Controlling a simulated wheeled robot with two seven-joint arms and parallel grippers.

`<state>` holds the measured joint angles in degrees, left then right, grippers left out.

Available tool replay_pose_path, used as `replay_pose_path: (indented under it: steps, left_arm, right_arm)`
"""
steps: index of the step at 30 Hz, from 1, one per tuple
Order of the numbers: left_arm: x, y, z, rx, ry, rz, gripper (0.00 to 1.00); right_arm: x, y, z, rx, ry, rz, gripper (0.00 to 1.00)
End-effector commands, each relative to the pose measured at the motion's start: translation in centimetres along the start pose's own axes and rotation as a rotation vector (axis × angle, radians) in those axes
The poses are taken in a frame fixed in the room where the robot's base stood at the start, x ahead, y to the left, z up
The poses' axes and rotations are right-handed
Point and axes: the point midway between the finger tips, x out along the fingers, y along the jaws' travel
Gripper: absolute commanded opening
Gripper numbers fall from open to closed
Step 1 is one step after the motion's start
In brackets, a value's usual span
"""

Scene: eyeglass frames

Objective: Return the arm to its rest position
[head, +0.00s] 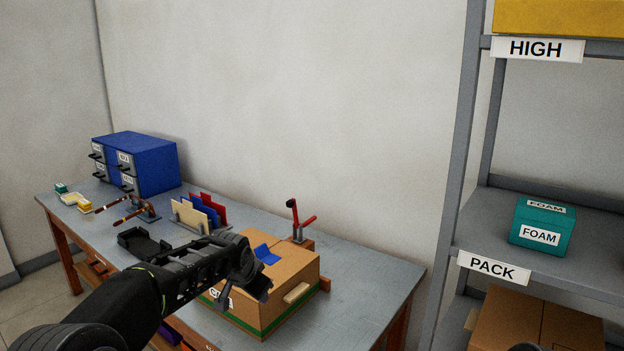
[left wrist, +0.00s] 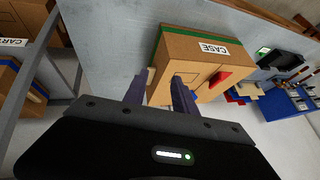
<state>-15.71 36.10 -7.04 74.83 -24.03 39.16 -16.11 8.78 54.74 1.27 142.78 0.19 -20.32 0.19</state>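My left arm reaches in from the lower left of the head view. Its gripper (head: 258,284) is over the front of the cardboard case box (head: 290,268), which has a green stripe and stands on the workbench. In the left wrist view the two fingers of the gripper (left wrist: 160,92) stand apart with nothing between them. The box labelled CASE (left wrist: 185,50) lies beyond the fingers there. I cannot tell how far the fingers are from it. My right gripper does not show.
The grey workbench (head: 370,280) holds a red-handled clamp (head: 298,220), a rack of coloured panels (head: 203,212), a black tray (head: 143,243) and a blue drawer cabinet (head: 150,163). A metal shelf (head: 545,262) with a teal foam box (head: 542,226) stands right.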

Motion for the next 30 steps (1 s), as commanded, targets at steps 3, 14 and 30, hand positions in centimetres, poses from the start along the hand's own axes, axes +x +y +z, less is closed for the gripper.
replay_pose_path:
  steps: [3,14,30]
  left_arm:
    - [1.6,2.5,0.1,-0.038,0.043,0.037,0.33]
    - [9.1,13.4,7.6,-0.25,0.065,0.204,0.33]
    - [7.7,35.4,40.5,-0.794,-0.369,0.383,0.33]
  right_arm:
    - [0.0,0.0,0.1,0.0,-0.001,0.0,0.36]
    - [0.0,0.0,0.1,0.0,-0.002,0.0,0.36]
    - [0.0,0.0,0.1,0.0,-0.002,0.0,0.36]
